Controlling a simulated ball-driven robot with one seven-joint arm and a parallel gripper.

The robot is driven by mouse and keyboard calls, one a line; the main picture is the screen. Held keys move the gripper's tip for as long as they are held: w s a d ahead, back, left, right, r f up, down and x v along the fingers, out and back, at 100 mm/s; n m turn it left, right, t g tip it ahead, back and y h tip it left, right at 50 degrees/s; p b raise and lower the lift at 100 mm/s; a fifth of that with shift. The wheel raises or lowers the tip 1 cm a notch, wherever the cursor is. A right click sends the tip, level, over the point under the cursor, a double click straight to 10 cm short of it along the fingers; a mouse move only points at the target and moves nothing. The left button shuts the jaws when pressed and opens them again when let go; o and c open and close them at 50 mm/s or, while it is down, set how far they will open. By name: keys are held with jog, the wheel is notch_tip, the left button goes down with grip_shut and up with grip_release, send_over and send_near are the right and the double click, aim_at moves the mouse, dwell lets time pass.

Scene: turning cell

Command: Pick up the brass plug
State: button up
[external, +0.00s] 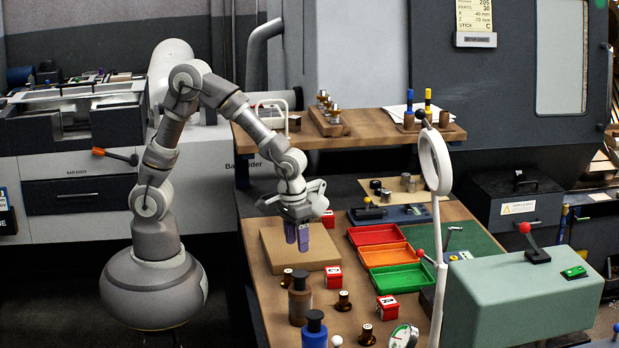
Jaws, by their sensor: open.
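My gripper (297,236) hangs pointing down, with its bluish fingers a little apart over the tan board (270,250) on the wooden bench. Nothing shows between the fingers. I cannot tell for sure which piece is the brass plug. Small dark-brown and brass-toned pieces stand in front of the board: one at its front edge (287,279), one farther right (343,301) and one nearer the camera (367,335). Tan cylindrical pieces (408,183) also stand at the back of the bench, right of the gripper. All of these are apart from my gripper.
Red, orange and green trays (400,279) lie right of the board. Red-and-white blocks (387,307), dark bottles (300,299) and a dial gauge (403,337) stand in front. A ring lamp (434,160) rises at right. A wooden shelf (370,133) overhangs the back.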

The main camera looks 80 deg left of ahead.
jog(key=b, duration=0.1)
send_over(289, 271)
jog(key=shift+g, duration=0.4)
notch_tip(289, 271, down, 5)
jog(key=shift+a+r, duration=0.15)
jog(key=shift+r, duration=0.05)
notch_tip(289, 271, down, 5)
jog(key=shift+s+r+b, duration=0.15)
jog(key=shift+r+b, duration=0.05)
jog(key=shift+b, duration=1.05)
jog(key=shift+f, duration=0.4)
jog(key=shift+r, duration=0.1)
grip_shut()
